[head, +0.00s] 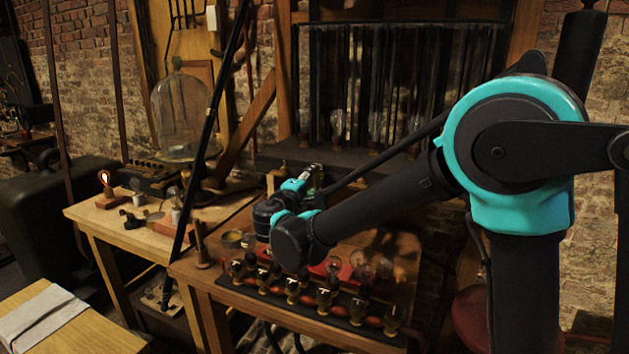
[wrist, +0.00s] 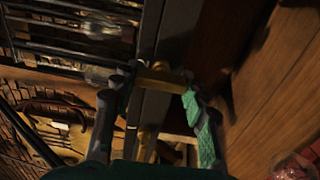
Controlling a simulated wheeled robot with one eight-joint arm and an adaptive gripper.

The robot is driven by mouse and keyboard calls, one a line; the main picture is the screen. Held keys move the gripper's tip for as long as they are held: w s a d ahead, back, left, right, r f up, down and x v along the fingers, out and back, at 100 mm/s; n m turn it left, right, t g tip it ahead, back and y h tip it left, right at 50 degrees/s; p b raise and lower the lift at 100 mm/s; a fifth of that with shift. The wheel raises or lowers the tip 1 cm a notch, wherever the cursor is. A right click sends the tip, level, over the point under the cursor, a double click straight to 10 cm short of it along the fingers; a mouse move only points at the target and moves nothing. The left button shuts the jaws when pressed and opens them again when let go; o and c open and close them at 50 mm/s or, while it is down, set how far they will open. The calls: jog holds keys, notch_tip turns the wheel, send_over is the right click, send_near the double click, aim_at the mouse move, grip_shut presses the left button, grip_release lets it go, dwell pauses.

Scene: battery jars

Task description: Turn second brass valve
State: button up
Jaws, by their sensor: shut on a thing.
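In the wrist view my gripper (wrist: 158,88) has its fingers closed on a brass valve (wrist: 160,77), a short yellowish bar lying between the two fingertips. A green pad shows on the right finger. Another yellowish brass piece (wrist: 148,140) shows lower down, between the fingers and beyond them. In the head view my gripper (head: 314,177) is in front of the dark shelf edge, partly hidden by my wrist. The held valve cannot be made out there, and its place in a row cannot be told.
Glass jars (head: 338,122) stand on a dark shelf (head: 285,153) behind. Below my arm, a wooden bench (head: 217,268) carries a row of brass fittings (head: 292,290) and glass bulbs. A side table (head: 98,222) with a lit flame stands left. A dark pole (head: 205,130) rises left of my wrist.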

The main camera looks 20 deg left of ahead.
jog(key=o, duration=1.2)
jog(key=shift+s, duration=0.15)
jog(key=s+a, duration=0.1)
jog(key=s, duration=1)
jog(key=shift+s, duration=0.4)
